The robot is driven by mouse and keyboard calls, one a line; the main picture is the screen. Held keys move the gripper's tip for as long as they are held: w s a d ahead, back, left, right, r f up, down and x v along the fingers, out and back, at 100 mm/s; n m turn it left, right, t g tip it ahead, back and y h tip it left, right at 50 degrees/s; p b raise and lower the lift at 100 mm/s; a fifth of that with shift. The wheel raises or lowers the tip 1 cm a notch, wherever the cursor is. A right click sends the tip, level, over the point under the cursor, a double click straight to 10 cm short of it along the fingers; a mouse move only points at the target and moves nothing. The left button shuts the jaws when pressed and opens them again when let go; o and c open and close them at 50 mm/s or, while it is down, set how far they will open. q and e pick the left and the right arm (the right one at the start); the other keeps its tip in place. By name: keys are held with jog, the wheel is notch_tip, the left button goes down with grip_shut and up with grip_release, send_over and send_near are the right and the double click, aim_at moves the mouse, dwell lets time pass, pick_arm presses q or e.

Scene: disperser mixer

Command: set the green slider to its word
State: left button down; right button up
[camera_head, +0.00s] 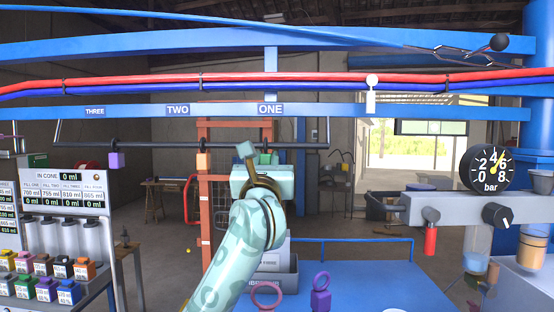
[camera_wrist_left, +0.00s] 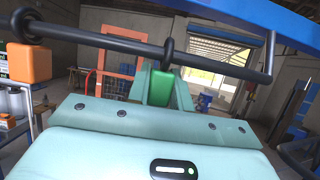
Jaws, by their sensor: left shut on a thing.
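The green slider (camera_head: 265,158) hangs on a dark horizontal rail (camera_head: 170,145), below the label ONE (camera_head: 270,110). My left gripper (camera_head: 259,157) is at the slider and partly hides it. In the left wrist view the green slider (camera_wrist_left: 160,87) sits between the fingers, its black ring around the rail, and the left gripper (camera_wrist_left: 160,90) is shut on it. The orange slider (camera_head: 203,160) hangs below TWO (camera_head: 177,111), a little to its right. The purple slider (camera_head: 116,160) hangs to the right of THREE (camera_head: 94,113). My right gripper is not in view.
A blue beam carries the labels above the rail. A pressure gauge (camera_head: 487,168) and a grey manifold (camera_head: 450,208) stand at the right. A filling panel (camera_head: 65,195) with several coloured blocks is at the left. A blue table (camera_head: 370,285) with rings lies below.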

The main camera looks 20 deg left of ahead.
pick_arm(q)
jog(key=shift+w+d, duration=0.1)
jog(key=shift+d, duration=0.15)
jog(key=c, duration=1.4)
grip_release()
jog(key=shift+w+d, duration=0.1)
jog(key=shift+d, duration=0.2)
jog(key=shift+c, duration=0.2)
jog(key=shift+o, duration=1)
jog(key=shift+d, duration=0.1)
jog(key=shift+a, duration=0.35)
jog(key=b+v, duration=0.5)
jog(key=v, duration=1.1)
jog(key=shift+s, duration=0.25)
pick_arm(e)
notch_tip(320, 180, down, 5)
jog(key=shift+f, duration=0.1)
pick_arm(q)
jog(key=shift+d+f, duration=0.1)
jog(key=shift+d, duration=0.05)
